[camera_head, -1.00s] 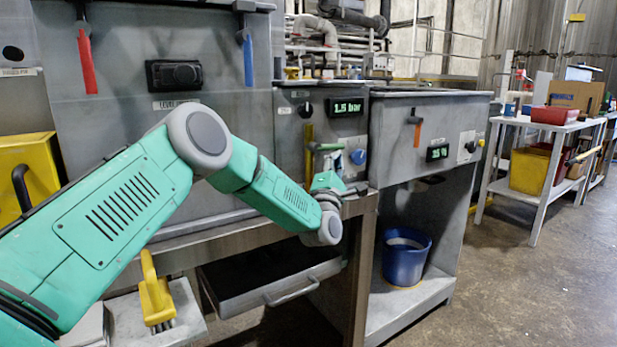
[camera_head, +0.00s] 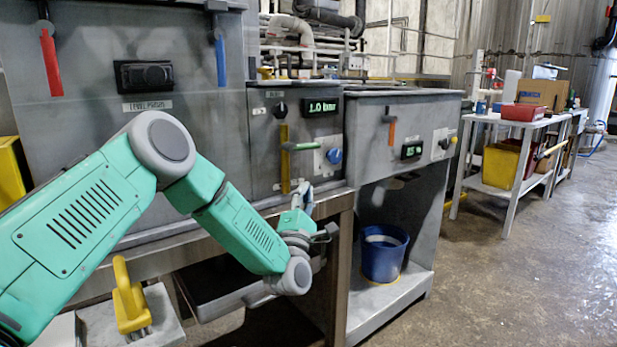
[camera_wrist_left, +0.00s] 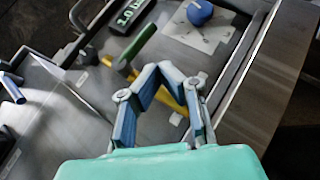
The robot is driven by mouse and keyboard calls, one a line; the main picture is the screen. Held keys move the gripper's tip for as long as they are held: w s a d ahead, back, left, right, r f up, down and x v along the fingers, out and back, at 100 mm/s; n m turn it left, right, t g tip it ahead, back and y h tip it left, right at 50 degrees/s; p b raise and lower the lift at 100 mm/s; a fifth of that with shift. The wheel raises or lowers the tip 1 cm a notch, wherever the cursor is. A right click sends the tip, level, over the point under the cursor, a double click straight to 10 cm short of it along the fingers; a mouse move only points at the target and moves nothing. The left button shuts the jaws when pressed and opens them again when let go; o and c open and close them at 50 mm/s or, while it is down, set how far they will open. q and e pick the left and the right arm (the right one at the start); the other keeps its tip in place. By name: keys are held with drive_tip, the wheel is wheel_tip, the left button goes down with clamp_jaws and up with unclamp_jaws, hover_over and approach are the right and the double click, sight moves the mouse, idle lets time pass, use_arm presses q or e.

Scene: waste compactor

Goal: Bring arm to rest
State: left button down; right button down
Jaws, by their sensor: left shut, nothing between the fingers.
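My left arm (camera_head: 90,215) reaches in from the left, bent at the elbow, with its wrist low in front of the compactor panel. My left gripper (camera_head: 303,196) is small and partly hidden by its own wrist in the head view. In the left wrist view the gripper (camera_wrist_left: 160,74) shows its blue fingers drawn together, with nothing between them. It is below and apart from the green-handled lever (camera_head: 301,146) on the yellow pipe in the head view. My right gripper is not in view.
The metal ledge (camera_head: 330,203) lies close beside my wrist. An open drawer (camera_head: 215,285) is beneath the ledge. A blue bucket (camera_head: 383,258) stands on the lower shelf to the right. A yellow-handled brush (camera_head: 127,298) is at lower left. Open floor (camera_head: 520,280) lies right.

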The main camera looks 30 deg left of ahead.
use_arm(q)
drive_tip(key=shift+s+d+f, duration=0.2)
drive_tip(key=shift+s+f, duration=0.2)
drive_tip(key=shift+s, duration=0.2)
